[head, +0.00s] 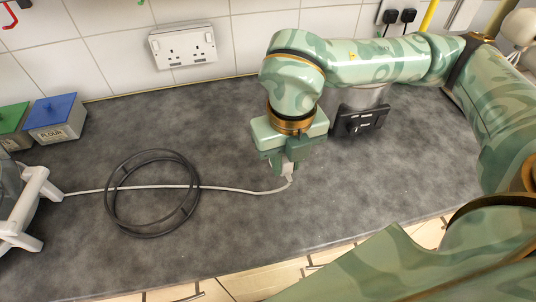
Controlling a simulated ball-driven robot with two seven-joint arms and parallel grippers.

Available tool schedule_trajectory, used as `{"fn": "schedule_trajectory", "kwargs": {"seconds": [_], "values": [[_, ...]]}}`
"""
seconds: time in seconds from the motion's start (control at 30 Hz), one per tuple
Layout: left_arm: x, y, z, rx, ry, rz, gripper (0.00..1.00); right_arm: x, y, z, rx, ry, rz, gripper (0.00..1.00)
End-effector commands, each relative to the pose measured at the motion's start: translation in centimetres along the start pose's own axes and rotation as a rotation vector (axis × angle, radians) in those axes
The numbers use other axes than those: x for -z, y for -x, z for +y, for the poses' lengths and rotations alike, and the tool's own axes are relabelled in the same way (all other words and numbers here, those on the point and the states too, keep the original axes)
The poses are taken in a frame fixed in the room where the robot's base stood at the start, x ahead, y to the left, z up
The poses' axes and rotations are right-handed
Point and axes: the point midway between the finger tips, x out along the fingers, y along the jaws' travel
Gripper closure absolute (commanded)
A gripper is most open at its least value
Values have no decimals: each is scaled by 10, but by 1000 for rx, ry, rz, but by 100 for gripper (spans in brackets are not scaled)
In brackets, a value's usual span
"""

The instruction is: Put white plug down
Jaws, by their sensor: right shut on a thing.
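My right gripper (287,168) points down over the middle of the grey worktop (230,235). It is shut on the white plug (289,172), which shows just below the fingers and is mostly hidden by them. I cannot tell whether the plug touches the worktop. The plug's white cable (240,191) runs left across the worktop to a white appliance (30,205) at the left edge. My left gripper is not in view.
A black wire ring stand (113,205) lies on the worktop, with the cable crossing it. A blue-lidded flour tin (55,131) and a green-lidded tin (14,141) stand at the left. A double wall socket (183,46) is behind. A black-fronted appliance (361,121) stands right of my gripper.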

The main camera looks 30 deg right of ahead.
Motion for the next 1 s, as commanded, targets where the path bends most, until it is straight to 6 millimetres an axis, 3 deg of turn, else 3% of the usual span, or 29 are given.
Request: {"fn": "schedule_trajectory", "kwargs": {"seconds": [0.23,0.6,0.8,1.0], "values": [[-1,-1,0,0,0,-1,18,-14,-6,-1,0,-110,1,97],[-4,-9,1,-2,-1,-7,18,-92,-43,-10,1,-109,1,97],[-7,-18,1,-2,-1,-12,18,-118,-77,-12,0,-106,2,97],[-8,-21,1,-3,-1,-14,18,-131,-90,-14,0,-103,0,97]]}}
